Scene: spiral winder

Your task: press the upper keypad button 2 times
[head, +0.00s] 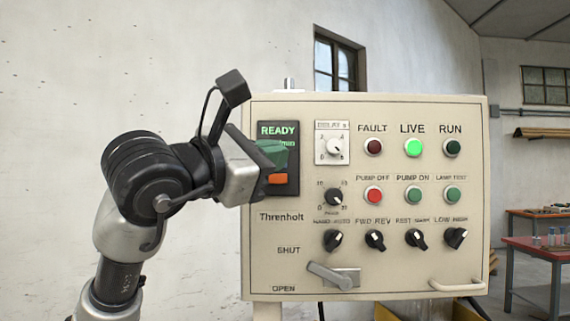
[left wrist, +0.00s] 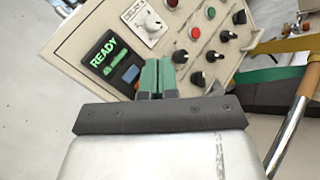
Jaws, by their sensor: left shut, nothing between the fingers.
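The keypad (head: 291,185) is a dark unit with a green "READY" display at the left of the beige control panel. It also shows in the left wrist view (left wrist: 98,68). An orange button (head: 278,179) shows low on it in the head view. A blue button (left wrist: 131,74) shows below the display in the left wrist view; in the head view my gripper covers that spot. My left gripper (head: 272,152) is shut and empty, its green fingertips (left wrist: 157,64) right in front of the keypad's button area. I cannot tell whether they touch it. My right gripper is not in view.
The beige panel (head: 385,285) carries several knobs, lamps and push buttons right of the keypad. A grey lever (head: 331,275) sticks out at its lower middle and a handle (head: 457,285) at its lower right. A red table (head: 535,246) stands at far right. Plain wall lies left.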

